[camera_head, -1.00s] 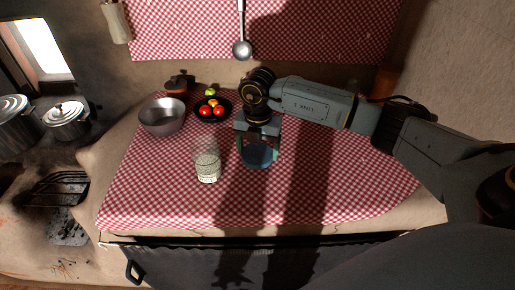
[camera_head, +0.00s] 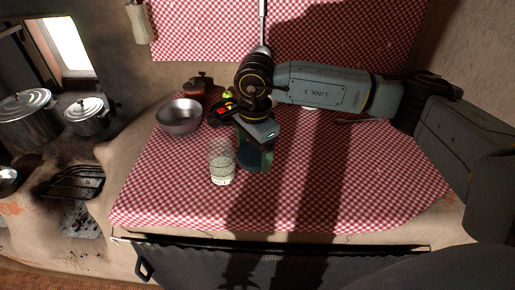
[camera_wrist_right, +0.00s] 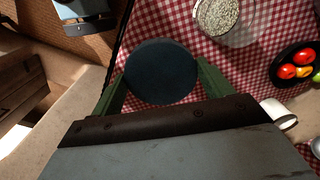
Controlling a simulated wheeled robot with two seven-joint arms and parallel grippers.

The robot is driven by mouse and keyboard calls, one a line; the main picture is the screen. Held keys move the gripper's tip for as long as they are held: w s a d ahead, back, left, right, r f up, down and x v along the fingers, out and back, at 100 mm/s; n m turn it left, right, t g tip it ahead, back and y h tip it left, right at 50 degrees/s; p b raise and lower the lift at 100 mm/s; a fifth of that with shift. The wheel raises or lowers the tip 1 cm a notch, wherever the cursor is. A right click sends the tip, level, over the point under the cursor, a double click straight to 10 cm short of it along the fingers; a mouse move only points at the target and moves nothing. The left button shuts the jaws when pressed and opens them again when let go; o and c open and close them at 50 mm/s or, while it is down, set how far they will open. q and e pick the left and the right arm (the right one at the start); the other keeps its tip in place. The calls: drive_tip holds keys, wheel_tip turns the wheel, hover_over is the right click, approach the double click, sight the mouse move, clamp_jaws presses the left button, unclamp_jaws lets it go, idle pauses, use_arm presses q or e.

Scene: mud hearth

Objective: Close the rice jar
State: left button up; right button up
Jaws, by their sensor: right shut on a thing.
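The rice jar (camera_head: 222,168) is clear glass, open at the top, with pale rice in its lower part. It stands upright on the checked cloth and shows in the right wrist view (camera_wrist_right: 228,18) at the top. My right gripper (camera_head: 254,158) is shut on a round dark blue lid (camera_head: 251,160), just right of the jar in the head view. In the right wrist view the lid (camera_wrist_right: 161,72) sits between the green fingers, apart from the jar in the picture. Its exact height above the cloth is hard to tell.
A metal bowl (camera_head: 180,118), a black plate (camera_head: 216,119) of fruit and a lidded brown pot (camera_head: 199,83) stand behind the jar. A ladle (camera_head: 262,20) hangs at the back.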

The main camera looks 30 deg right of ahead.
drive_tip(key=n, duration=0.3)
drive_tip(key=s+a+r+n, duration=0.1)
drive_tip(key=n, duration=0.4)
drive_tip(key=shift+s+a+r, duration=0.1)
drive_tip(key=shift+s+r, duration=0.1)
drive_tip(key=shift+s, duration=0.05)
drive_tip(key=n, duration=0.4)
drive_tip(key=shift+s+a+r, duration=0.25)
drive_tip(key=shift+s+r, duration=0.05)
drive_tip(key=shift+s, duration=0.1)
drive_tip(key=n, duration=0.2)
drive_tip(key=s+n, duration=0.1)
drive_tip(key=n, duration=0.1)
drive_tip(key=shift+a+r, duration=0.2)
